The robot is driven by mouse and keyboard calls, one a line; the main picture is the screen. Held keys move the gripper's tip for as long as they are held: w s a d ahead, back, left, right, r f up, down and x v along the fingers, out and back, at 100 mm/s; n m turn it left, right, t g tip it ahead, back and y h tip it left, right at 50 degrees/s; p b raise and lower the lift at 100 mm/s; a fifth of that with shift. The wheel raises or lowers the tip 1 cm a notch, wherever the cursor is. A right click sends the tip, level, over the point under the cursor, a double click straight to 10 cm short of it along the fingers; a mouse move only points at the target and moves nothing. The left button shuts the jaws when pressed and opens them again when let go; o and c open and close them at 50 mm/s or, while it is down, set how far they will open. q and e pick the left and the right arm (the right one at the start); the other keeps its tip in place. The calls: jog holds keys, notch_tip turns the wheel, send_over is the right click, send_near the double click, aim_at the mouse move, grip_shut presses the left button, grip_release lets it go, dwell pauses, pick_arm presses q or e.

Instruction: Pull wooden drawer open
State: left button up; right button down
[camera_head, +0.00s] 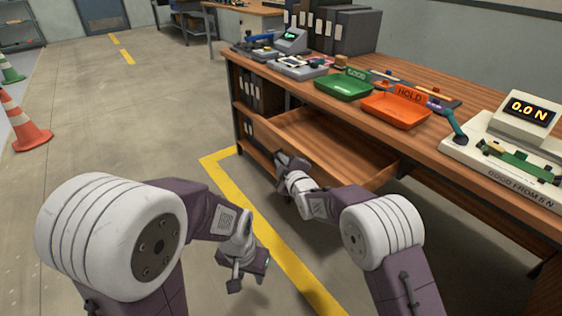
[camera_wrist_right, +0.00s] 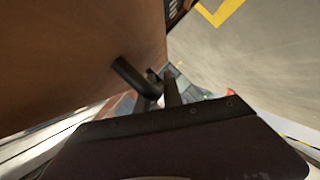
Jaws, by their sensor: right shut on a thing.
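The wooden drawer (camera_head: 322,138) stands partly pulled out from under the bench, and its empty inside shows in the head view. Its brown front panel (camera_wrist_right: 75,60) fills the left of the right wrist view. A black bar handle (camera_wrist_right: 132,76) sticks out from that panel. My right gripper (camera_head: 283,163) is at the drawer front, shut on the handle; its dark fingers (camera_wrist_right: 162,88) show around the handle's end in the wrist view. My left gripper (camera_head: 248,272) hangs low over the floor, apart from the drawer, with its fingers spread and empty.
The bench top (camera_head: 330,90) carries a green tray (camera_head: 345,86), an orange tray (camera_head: 395,110) and a force gauge (camera_head: 520,115) reading 0.0 N. Black binders (camera_head: 248,92) stand on a shelf left of the drawer. Floor with yellow tape (camera_head: 222,160) lies clear; cones stand far left.

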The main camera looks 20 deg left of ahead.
jog(key=shift+f, duration=0.1)
jog(key=c, duration=1.8)
grip_release()
jog(key=shift+o, duration=0.2)
jog(key=shift+s+d+r, duration=0.2)
jog(key=shift+r, duration=0.05)
jog(key=p+v, duration=0.3)
jog(key=v, duration=0.5)
jog(key=shift+s, duration=0.25)
jog(key=shift+d+f, duration=0.15)
